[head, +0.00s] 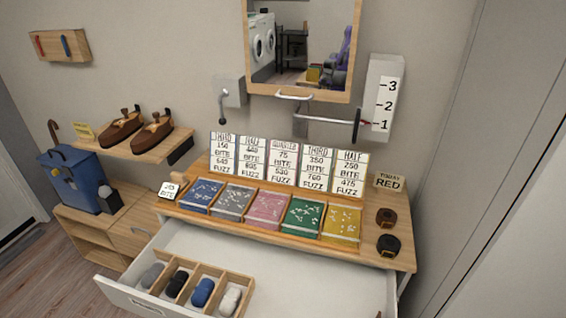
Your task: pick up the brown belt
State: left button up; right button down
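A coiled brown belt (386,217) lies on the right end of the wooden dresser top (398,262), behind a coiled black belt (388,244). The two coils are close together, and both are uncovered. Neither of my grippers shows in the head view, so nothing is seen touching the brown belt.
A sign reading RED (388,182) stands behind the belts. Left of them are several coloured trays (303,217) with number cards behind. Below, an open white drawer (300,275) juts out, holding a wooden divider (222,274) with rolled socks. A tall grey panel stands right.

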aim_at(387, 218)
jog(key=z, duration=1.3)
jog(key=i+u, duration=0.1)
jog(key=u, duration=1.45)
jog(key=i+l, duration=0.1)
jog(key=l, duration=0.2)
jog(key=i+l, duration=0.1)
jog(key=l, duration=0.25)
jog(key=i+l, duration=0.1)
jog(key=l, duration=0.2)
jog(key=u, duration=0.05)
